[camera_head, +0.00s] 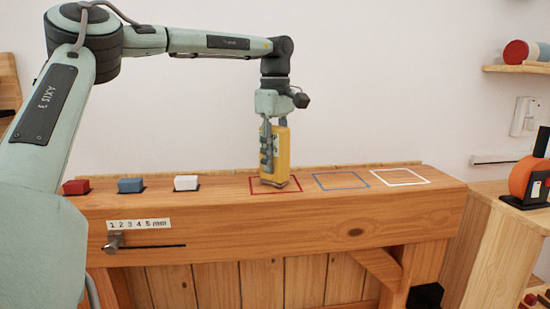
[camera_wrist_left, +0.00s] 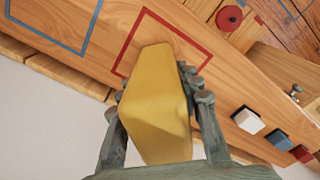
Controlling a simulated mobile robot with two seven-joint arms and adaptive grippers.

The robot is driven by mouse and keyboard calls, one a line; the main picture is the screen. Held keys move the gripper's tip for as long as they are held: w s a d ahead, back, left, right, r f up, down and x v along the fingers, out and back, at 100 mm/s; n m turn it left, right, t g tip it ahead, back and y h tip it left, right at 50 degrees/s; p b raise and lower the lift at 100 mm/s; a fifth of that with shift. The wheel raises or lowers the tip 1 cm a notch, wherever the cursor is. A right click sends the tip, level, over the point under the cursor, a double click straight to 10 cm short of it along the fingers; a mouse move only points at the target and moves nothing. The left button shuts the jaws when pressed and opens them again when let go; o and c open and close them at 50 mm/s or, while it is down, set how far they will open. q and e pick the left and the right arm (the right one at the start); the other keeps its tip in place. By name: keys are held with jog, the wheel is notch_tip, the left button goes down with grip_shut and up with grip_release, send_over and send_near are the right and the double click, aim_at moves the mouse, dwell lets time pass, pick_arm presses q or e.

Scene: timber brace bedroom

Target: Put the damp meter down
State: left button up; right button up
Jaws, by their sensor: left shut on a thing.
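In the head view the meter's lower end is at the red square outline (camera_head: 318,188) on the timber beam (camera_head: 390,208). I cannot tell whether it touches the wood. In the left wrist view the yellow meter (camera_wrist_left: 158,100) fills the space between the fingers and covers part of the red outline (camera_wrist_left: 137,38). My right gripper is not in view.
Blue (camera_head: 341,181) and white (camera_head: 400,177) outlines lie empty on the beam to the right. Red (camera_head: 76,187), blue (camera_head: 131,185) and white (camera_head: 186,183) blocks stand to the left. An orange reel (camera_head: 524,178) stands at far right. A slider (camera_head: 115,242) is on the beam's front.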

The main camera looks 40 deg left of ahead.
aim_at(275, 127)
pick_arm(q)
jog(key=shift+f, duration=0.1)
jog(key=o, duration=1.2)
jog(key=shift+c, duration=0.2)
notch_tip(275, 127, up, 12)
jog(key=shift+r, duration=0.15)
